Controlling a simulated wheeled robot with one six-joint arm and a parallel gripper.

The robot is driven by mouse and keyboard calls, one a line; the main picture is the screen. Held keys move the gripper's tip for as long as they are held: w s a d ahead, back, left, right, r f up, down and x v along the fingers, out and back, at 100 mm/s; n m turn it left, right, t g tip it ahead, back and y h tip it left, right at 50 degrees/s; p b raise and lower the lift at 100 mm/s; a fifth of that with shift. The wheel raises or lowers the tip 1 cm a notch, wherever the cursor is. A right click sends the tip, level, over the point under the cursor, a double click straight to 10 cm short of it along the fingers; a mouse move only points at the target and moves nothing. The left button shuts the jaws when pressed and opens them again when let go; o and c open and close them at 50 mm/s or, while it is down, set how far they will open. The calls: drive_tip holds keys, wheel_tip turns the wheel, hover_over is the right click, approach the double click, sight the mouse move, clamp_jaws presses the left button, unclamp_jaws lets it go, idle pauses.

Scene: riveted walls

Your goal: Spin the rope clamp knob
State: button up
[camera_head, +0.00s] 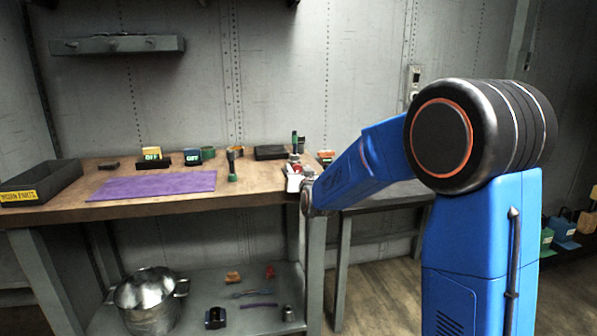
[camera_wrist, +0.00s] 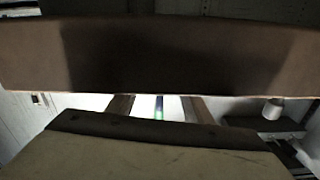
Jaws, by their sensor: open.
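No rope clamp knob can be told for sure in either view. In the head view a small upright item with a dark and green top (camera_head: 295,143) stands at the right end of the workbench, just beyond the end of my arm. My gripper (camera_wrist: 158,108) shows in the wrist view as two short brown fingers, apart. A narrow blue-green thing (camera_wrist: 160,104) shows in the gap between them; I cannot tell how far off it is. Broad brown and tan surfaces close to the lens hide most of the wrist view.
The workbench (camera_head: 250,187) carries a purple mat (camera_head: 155,186), a black parts tray (camera_head: 40,184), small labelled blocks (camera_head: 192,156) and an upright dark tool with a green base (camera_head: 232,165). A metal pot (camera_head: 148,300) stands on the shelf below. A lower table (camera_head: 380,198) adjoins at right.

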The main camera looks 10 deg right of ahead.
drive_tip(key=c, duration=1.1)
drive_tip(key=shift+o, duration=0.2)
drive_tip(key=shift+a+n, duration=0.1)
drive_tip(key=shift+n, duration=2.2)
drive_tip(key=o, duration=1.1)
drive_tip(key=shift+c, duration=0.2)
drive_tip(key=s, duration=1.7)
drive_tip(key=shift+s, duration=0.25)
